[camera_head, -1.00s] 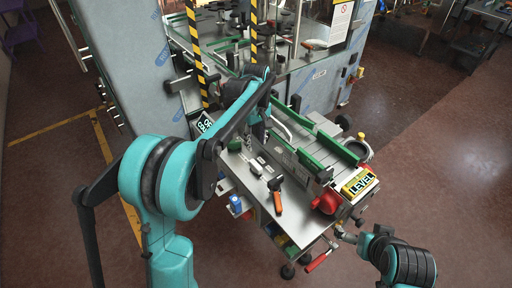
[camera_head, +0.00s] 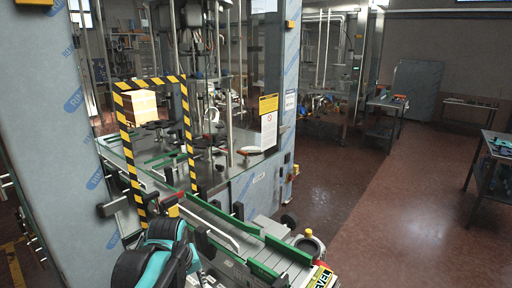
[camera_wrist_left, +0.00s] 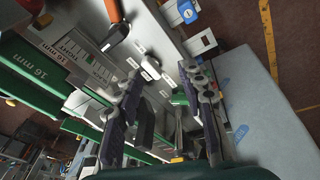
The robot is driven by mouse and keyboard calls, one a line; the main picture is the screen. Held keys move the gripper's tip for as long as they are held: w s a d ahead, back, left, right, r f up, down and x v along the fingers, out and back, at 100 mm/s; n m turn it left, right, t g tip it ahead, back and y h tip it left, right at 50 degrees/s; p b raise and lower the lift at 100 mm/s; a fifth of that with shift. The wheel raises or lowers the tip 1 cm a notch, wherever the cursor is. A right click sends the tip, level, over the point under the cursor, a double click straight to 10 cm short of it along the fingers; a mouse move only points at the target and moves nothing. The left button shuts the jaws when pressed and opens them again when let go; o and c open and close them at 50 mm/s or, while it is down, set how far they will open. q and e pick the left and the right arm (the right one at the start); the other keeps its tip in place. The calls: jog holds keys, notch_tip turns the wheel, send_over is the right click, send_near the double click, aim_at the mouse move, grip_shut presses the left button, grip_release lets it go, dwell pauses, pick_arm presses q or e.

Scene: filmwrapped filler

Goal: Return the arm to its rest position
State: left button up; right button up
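In the left wrist view my left gripper (camera_wrist_left: 165,82) has its two dark fingers spread apart, with no object held between them. It is over the machine's metal side plate (camera_wrist_left: 165,40). A small green-topped part (camera_wrist_left: 180,97) shows between the fingers; I cannot tell its distance from them. In the head view my teal left arm (camera_head: 165,262) shows at the bottom left, beside the machine's conveyor; its gripper is not visible there. My right arm and gripper are not in view.
Green conveyor rails (camera_head: 235,222) run close to my left arm. Open floor (camera_head: 400,220) lies to the right.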

pick_arm(q)
jog(key=s+f+m+t+b, duration=0.2)
jog(key=s+f+m+t, duration=0.2)
jog(key=s+f, duration=0.4)
jog(key=s+m, duration=0.1)
jog(key=s, duration=0.5)
jog(key=shift+f+m+b, duration=0.15)
jog(key=shift+m+b, duration=0.15)
jog(key=shift+m, duration=0.1)
jog(key=shift+a, duration=0.1)
